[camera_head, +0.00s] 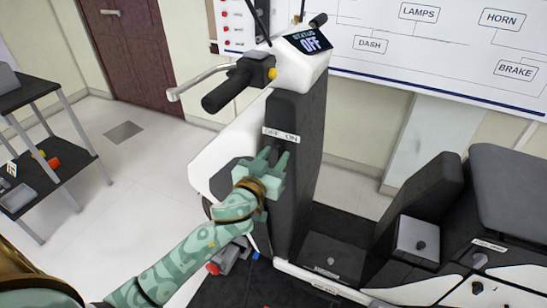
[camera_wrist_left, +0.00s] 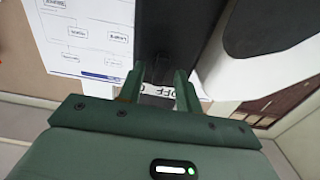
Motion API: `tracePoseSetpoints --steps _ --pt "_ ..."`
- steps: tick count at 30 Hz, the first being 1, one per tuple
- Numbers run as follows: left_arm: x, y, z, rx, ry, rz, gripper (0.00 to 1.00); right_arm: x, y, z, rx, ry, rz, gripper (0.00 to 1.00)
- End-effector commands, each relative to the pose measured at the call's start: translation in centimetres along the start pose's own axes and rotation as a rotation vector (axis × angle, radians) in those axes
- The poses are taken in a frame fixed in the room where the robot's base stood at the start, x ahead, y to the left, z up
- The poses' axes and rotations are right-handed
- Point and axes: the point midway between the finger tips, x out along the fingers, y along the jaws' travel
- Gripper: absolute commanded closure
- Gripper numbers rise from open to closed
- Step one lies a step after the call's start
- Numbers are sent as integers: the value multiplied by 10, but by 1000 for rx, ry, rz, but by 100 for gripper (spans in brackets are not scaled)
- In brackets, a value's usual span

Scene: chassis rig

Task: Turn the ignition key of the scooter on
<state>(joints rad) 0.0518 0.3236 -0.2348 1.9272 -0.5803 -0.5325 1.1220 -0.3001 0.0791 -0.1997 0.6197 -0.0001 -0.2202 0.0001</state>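The scooter's dark front column (camera_head: 308,125) stands in the middle of the head view. Its display (camera_head: 309,42) reads STATUS OFF. A pale label strip (camera_head: 281,135) with OFF at its left crosses the column; it also shows upside down in the wrist view (camera_wrist_left: 158,90). My left gripper (camera_head: 273,156) is at the column face just below this strip. Its two fingers (camera_wrist_left: 159,78) stand apart. A small dark shape, perhaps the ignition key (camera_wrist_left: 159,68), shows between the fingertips in the wrist view; I cannot tell if they touch it. My right gripper is not in view.
A handlebar grip (camera_head: 226,90) and brake lever stick out left above my arm. A dark seat (camera_head: 510,190) stands at the right. A wiring board (camera_head: 440,45) hangs behind. A shelf cart (camera_head: 45,180) stands at the left, with open floor between.

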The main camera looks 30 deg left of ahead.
Motion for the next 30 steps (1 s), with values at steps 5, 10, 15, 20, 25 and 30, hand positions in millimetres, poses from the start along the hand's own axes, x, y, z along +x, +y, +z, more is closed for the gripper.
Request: tracePoseSetpoints --steps 5,10,15,20,25,30 --pt "0 0 0 0 0 0 74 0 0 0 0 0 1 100" --pt "0 0 0 0 1 0 100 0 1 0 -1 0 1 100" --pt "0 0 0 4 1 0 100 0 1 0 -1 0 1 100" --pt "0 0 -1 37 1 0 100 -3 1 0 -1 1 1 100" --pt "-1 0 -2 122 2 -1 100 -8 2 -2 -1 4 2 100" --pt "-1 1 -3 258 2 0 100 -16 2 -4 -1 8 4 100"
